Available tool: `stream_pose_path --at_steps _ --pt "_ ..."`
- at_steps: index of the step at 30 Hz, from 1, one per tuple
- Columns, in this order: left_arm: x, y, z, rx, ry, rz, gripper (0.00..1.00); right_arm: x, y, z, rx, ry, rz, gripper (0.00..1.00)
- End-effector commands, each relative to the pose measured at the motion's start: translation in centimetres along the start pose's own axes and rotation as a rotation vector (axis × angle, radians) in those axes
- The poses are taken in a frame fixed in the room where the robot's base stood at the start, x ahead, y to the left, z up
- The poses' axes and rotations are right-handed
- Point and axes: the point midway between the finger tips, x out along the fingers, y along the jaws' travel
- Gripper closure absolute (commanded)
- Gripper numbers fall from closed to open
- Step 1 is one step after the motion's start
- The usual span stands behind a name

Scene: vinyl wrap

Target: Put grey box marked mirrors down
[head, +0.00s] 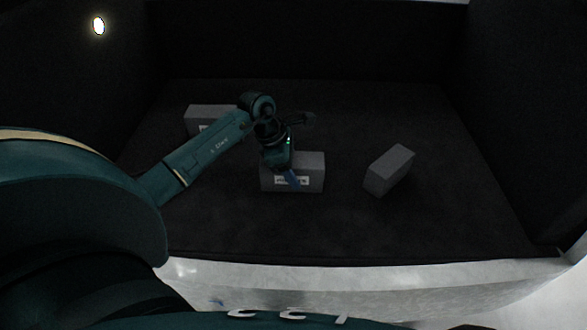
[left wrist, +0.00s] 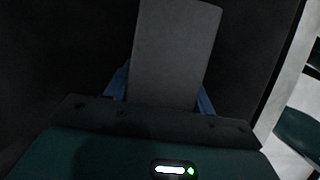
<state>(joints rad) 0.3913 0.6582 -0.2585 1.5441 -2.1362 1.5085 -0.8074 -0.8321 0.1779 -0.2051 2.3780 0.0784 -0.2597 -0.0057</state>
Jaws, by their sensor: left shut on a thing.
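A grey box (head: 312,173) with a white label on its front is in the middle of the dark cargo floor in the head view. The label print is too small to read. My left gripper (head: 287,176) is over this box from above, with a blue finger against its front. In the left wrist view the grey box (left wrist: 172,50) sits between the two blue fingers of my left gripper (left wrist: 162,96), which is shut on it. I cannot tell whether the box touches the floor. My right gripper is not in view.
Another grey box (head: 208,112) with a white label stands at the back left, partly behind my left arm. A third grey box (head: 391,169) sits turned at the right. Dark walls enclose the floor (head: 430,220); a pale sill (head: 380,280) runs along the front.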

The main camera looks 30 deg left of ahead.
Motion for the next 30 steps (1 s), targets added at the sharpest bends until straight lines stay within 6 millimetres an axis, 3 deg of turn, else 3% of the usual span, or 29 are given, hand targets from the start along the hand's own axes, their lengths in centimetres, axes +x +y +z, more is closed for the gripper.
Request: stream_pose_path --at_steps 8,9,16,25,30 --pt "0.1 0.1 0.0 0.002 -0.002 0.003 0.77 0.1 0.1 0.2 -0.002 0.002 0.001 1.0" --pt "0.1 0.0 -0.1 0.002 0.0 0.001 0.44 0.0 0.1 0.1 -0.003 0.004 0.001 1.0" --pt "0.1 0.0 0.0 0.002 -0.001 0.0 0.25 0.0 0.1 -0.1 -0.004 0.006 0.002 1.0" --pt "-0.2 0.0 0.1 0.002 -0.002 0.0 0.24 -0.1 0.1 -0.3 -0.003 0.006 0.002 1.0" --pt "-2.3 0.1 0.1 0.004 0.001 0.005 0.24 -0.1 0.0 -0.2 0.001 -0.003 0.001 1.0"
